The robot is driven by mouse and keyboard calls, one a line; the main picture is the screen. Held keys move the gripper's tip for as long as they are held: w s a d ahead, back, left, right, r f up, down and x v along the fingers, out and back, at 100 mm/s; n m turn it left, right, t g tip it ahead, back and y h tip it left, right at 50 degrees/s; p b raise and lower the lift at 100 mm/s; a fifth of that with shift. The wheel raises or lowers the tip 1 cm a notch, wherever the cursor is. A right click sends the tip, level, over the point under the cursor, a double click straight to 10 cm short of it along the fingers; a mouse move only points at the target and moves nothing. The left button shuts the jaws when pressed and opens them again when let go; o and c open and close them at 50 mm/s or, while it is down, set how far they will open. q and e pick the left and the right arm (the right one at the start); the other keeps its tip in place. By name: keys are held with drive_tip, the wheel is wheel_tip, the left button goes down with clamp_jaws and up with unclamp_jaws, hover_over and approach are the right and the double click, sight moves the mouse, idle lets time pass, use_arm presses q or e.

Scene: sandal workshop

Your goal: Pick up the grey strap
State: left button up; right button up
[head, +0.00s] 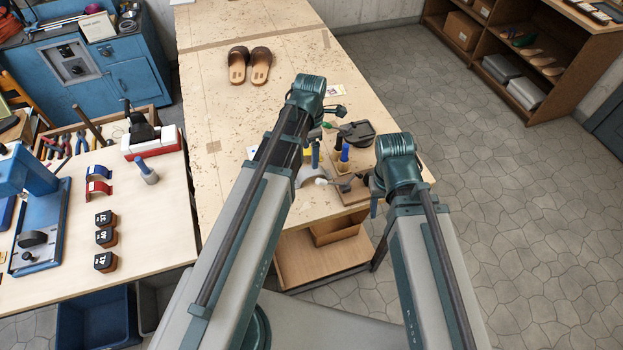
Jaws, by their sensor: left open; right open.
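A pale grey curved piece (312,174), which looks like the grey strap, lies near the front edge of the long workbench, between my two arms. My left arm partly covers its left side. My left gripper (337,111) is small and partly hidden beyond the arm's bend, above the bench and farther back than the strap. My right gripper (375,192) is mostly hidden by its own arm, to the right of the strap. Both grippers are open, and I see nothing held in either.
Brown sandals (249,65) lie farther back on the workbench (225,115). The left table holds red and blue straps (98,173) and numbered dark blocks (106,237). The bench's middle is clear.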

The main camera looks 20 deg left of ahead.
sight(312, 171)
use_arm(q)
wheel_tip(312, 171, down, 6)
drive_tip(key=b, duration=0.4)
drive_tip(key=shift+r, duration=0.25)
drive_tip(key=shift+b, duration=0.3)
drive_tip(key=f+b, duration=0.3)
drive_tip(key=w+f+b, duration=0.1)
drive_tip(key=f+b, duration=0.1)
drive_tip(key=shift+d+f, duration=0.1)
clamp_jaws()
